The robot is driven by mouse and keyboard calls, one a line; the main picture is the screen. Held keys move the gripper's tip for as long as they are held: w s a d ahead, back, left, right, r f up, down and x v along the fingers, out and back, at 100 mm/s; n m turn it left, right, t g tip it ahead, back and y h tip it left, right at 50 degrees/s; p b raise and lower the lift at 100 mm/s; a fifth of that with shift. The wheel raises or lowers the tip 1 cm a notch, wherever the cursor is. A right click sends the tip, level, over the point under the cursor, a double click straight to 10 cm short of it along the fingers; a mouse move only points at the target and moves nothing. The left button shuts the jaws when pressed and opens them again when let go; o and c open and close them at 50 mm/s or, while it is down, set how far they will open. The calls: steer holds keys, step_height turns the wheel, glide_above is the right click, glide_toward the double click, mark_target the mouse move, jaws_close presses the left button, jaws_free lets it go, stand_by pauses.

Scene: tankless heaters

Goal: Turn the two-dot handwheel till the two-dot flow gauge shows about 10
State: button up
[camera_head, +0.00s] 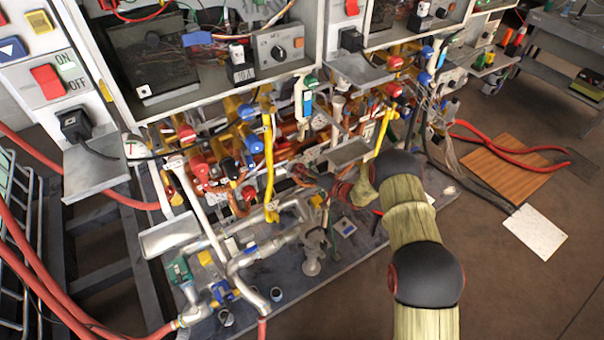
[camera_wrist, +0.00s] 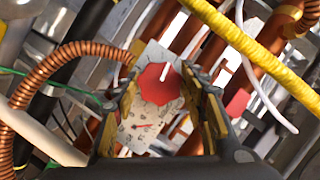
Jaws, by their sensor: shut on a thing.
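A red, eight-sided handwheel (camera_wrist: 158,86) with a white pointer line shows in the wrist view. It sits at the top of a pale plate (camera_wrist: 150,55). Lower on the plate is a gauge with a short red needle (camera_wrist: 146,126); its numbers are too small to read. Dot marks on the plate are too small to count, so I cannot tell it is the two-dot one. My gripper (camera_wrist: 162,82) has its fingers on either side of the handwheel and is shut on it. In the head view my gripper is mostly lost among the pipes.
Yellow pipe (camera_wrist: 255,55) crosses close by in the wrist view, with a coiled copper tube (camera_wrist: 70,55) at left. Another red part (camera_wrist: 237,103) lies right of my fingers. In the head view, crowded pipes and valves run under the heater cases; brown floor (camera_head: 520,270) is open at right.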

stand_by(0.5)
steer(key=o, duration=1.2)
steer(key=v, duration=1.2)
steer(key=shift+f, duration=0.1)
